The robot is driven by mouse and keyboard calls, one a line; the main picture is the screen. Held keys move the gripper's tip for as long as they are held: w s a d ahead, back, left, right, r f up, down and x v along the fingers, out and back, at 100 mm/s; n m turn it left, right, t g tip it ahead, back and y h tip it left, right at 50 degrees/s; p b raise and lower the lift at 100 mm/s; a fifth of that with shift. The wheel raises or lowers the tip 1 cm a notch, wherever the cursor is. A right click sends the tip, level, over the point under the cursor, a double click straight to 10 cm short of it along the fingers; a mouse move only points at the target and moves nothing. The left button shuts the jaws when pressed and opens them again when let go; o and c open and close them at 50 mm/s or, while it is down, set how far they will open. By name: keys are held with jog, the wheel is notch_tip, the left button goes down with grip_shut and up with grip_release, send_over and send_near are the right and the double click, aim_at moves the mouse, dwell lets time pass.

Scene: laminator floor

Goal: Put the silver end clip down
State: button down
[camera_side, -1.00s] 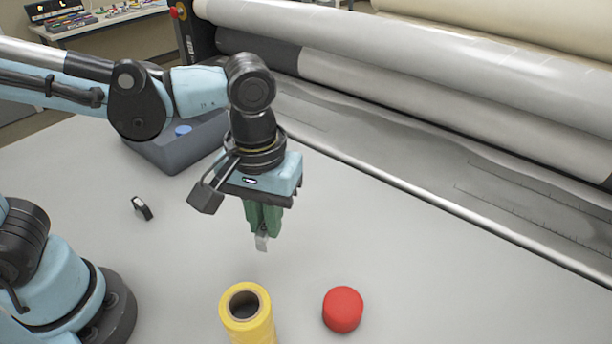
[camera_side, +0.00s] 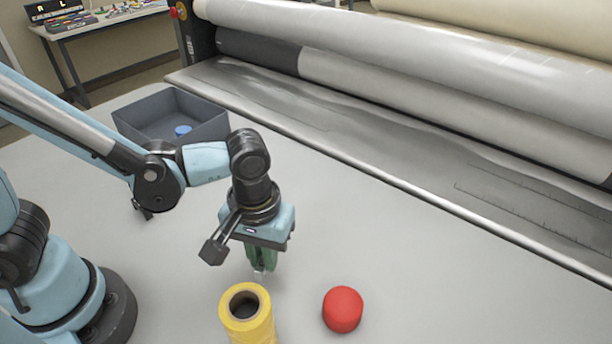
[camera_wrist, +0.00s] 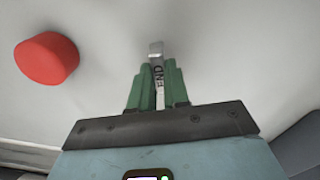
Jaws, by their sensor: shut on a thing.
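In the side view my gripper (camera_side: 262,262) points down, shut on the clip (camera_side: 260,268), low over the grey table behind the yellow roll. Only a small part of the clip shows there. I cannot tell whether the clip touches the table.
A yellow roll (camera_side: 258,328) stands upright at the front, with a red round object (camera_side: 342,310) to its right, also in the wrist view (camera_wrist: 47,58). A dark grey bin (camera_side: 212,128) holds a blue item (camera_side: 183,130). The laminator rollers (camera_side: 430,100) run along the back.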

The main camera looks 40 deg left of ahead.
jog(key=shift+f, duration=0.75)
jog(key=shift+f, duration=0.1)
jog(key=c, duration=1.1)
grip_release()
notch_tip(320, 180, up, 12)
jog(key=w+a+m+t, duration=0.4)
jog(key=a+t, duration=0.3)
jog(key=a, duration=0.8)
jog(key=shift+a+r, duration=0.2)
jog(key=shift+a, duration=0.1)
